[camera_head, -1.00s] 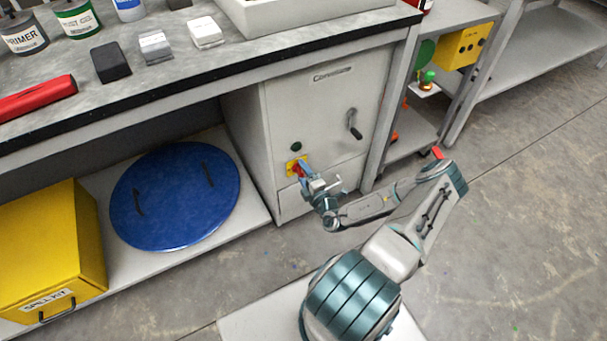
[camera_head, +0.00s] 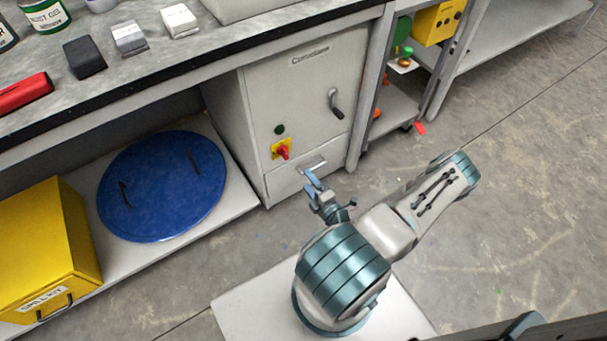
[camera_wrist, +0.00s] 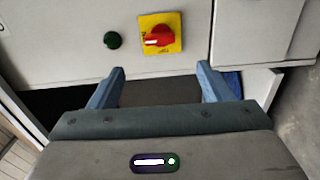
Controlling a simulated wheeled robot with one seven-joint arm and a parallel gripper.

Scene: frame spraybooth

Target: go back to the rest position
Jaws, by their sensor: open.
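My gripper (camera_head: 312,180) is open and empty, in front of the grey cabinet (camera_head: 305,90) under the bench and apart from it. In the wrist view its two blue fingers (camera_wrist: 162,88) stand wide apart with nothing between them. Beyond them are a red rotary switch on a yellow plate (camera_wrist: 160,35) and a round dark green button (camera_wrist: 112,40). The red switch also shows in the head view (camera_head: 282,150), above and left of the gripper.
A blue round lid (camera_head: 162,190) and a yellow spill kit box (camera_head: 45,250) are on the low shelf at left. The cabinet has a dark lever handle (camera_head: 335,103) and a lower drawer handle (camera_head: 312,166). A red piece (camera_head: 420,128) lies near the right shelf. The floor at right is clear.

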